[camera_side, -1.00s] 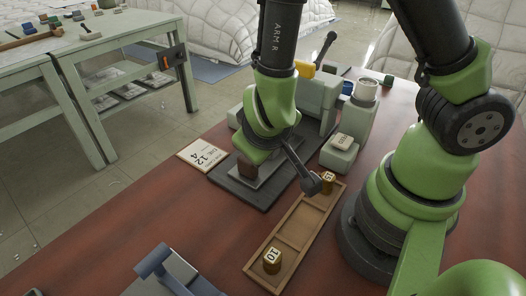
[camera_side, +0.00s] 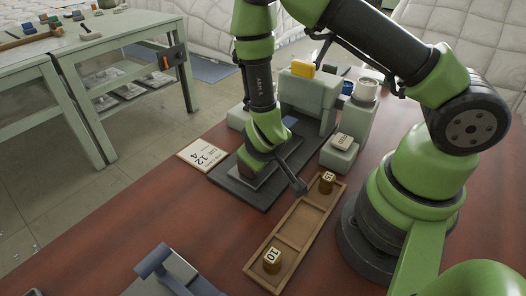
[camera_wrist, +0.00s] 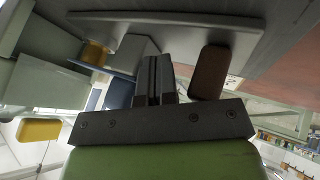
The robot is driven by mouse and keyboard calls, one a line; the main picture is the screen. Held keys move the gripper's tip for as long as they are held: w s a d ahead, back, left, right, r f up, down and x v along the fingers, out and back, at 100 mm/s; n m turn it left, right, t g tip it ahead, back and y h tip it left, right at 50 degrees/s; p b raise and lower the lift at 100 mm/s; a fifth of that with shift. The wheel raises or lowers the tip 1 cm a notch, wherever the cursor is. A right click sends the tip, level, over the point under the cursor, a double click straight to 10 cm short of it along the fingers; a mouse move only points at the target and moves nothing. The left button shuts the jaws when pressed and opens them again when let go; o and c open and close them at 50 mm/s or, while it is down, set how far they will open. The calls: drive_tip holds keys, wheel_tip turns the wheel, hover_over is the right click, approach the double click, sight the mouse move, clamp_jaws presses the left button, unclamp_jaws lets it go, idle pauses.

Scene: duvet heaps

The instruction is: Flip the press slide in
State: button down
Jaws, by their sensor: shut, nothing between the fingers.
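The press (camera_side: 308,95) is a grey-green machine on a dark base plate (camera_side: 262,200), with a yellow part on top. In the wrist view a light grey plate (camera_wrist: 165,20), which looks like the slide, crosses the top of the picture. A brown block (camera_wrist: 210,72), likely its handle, stands just right of my fingers. My gripper (camera_wrist: 154,66) is shut and empty, with its fingertips close to the plate; I cannot tell whether they touch it or the block.
A numbered card (camera_side: 202,155) lies left of the press. A blue-handled device (camera_side: 160,265) is at the front left.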

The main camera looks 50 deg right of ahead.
sight(290, 126)
idle(0.3)
drive_tip(key=d, duration=1)
drive_tip(key=shift+d, duration=0.4)
drive_tip(key=v, duration=0.7)
drive_tip(key=shift+s+a+r, duration=0.1)
drive_tip(key=shift+a+r, duration=0.05)
drive_tip(key=shift+a, duration=0.1)
drive_tip(key=w+a+r+m+t+y, duration=0.2)
drive_tip(key=a+r+y, duration=0.25)
drive_tip(key=r, duration=0.35)
drive_tip(key=s+a+r+y, duration=0.1)
drive_tip(key=s+a+r, duration=0.2)
drive_tip(key=s+r, duration=0.3)
drive_tip(key=s+a+r+y, duration=0.2)
drive_tip(key=s+a+r, duration=0.1)
drive_tip(key=s+r, duration=0.3)
drive_tip(key=shift+s+r+m+t, duration=0.3)
drive_tip(key=shift+s+r+m, duration=0.1)
drive_tip(key=shift+r, duration=0.4)
